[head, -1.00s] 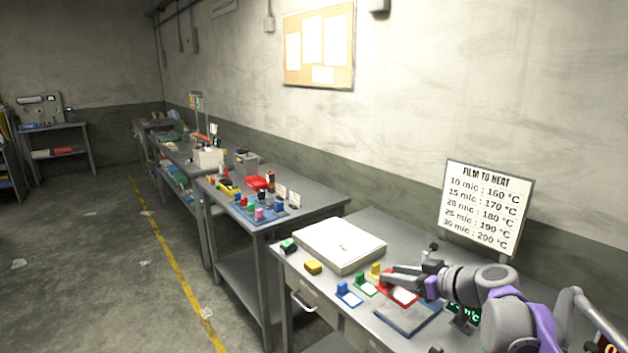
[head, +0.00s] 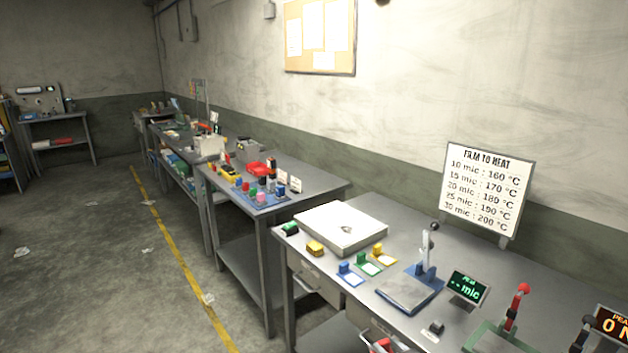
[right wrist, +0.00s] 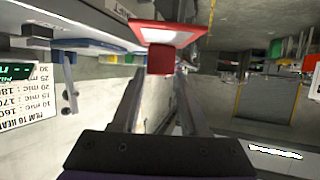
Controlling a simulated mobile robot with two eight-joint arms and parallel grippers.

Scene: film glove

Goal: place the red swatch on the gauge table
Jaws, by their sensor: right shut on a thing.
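The red swatch, a red-framed pale card with a red block grip (right wrist: 160,60), is held between the fingers of my right gripper (right wrist: 160,76) in the right wrist view. In the head view the right gripper (head: 374,346) shows only partly at the bottom edge, with a bit of the red swatch (head: 381,345), low in front of the bench. The gauge table (head: 405,292), a grey plate with blue edges, lies bare on the bench, with an upright post and lever (head: 428,250) at its back. My left gripper is not in view.
Blue (head: 350,275), green (head: 368,264) and yellow (head: 384,256) swatches lie left of the gauge table. A gauge display (head: 467,288) stands to its right, then a red-handled lever (head: 515,306). A white flat box (head: 340,227) sits at the back left.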

